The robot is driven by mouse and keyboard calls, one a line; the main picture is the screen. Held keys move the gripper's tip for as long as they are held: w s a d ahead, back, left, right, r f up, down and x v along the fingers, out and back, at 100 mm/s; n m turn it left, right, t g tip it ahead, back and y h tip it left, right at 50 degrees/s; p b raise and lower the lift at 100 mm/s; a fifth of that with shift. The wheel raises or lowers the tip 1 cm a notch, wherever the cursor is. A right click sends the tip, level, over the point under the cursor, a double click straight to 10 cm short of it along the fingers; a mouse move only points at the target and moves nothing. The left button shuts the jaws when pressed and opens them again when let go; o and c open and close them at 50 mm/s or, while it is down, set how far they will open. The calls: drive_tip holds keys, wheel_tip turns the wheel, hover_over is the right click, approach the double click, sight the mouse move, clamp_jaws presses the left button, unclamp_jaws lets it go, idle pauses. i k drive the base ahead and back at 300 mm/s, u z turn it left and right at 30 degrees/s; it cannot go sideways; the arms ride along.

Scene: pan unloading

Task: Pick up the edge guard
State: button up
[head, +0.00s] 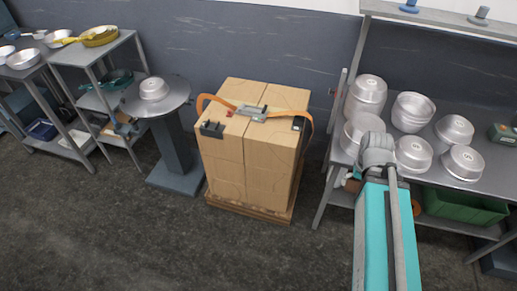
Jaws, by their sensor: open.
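A stack of cardboard boxes (245,165) stands on a wooden pallet (250,208) in the middle of the head view. A dark, angled piece that looks like the edge guard (211,130) sits over the top front-left edge of the stack. Another small dark piece (298,124) is at the right edge, by the orange strap (303,112). A grey metal buckle (252,112) lies on top with the strap. My arm rises at the right, well apart from the boxes. My gripper is not in view.
A round pedestal table (130,103) with a metal pan stands left of the boxes. A steel table (460,181) with several pans stands at the right, behind my arm. Shelves with dishes are at the far left. The floor (130,235) in front is clear.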

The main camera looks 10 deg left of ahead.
sight(208, 128)
drive_tip(key=k, duration=1.35)
drive_tip(key=u, duration=0.25)
drive_tip(key=i, duration=1.1)
drive_tip(key=u, duration=0.75)
drive_tip(key=i, duration=0.9)
drive_tip(key=u, duration=0.15)
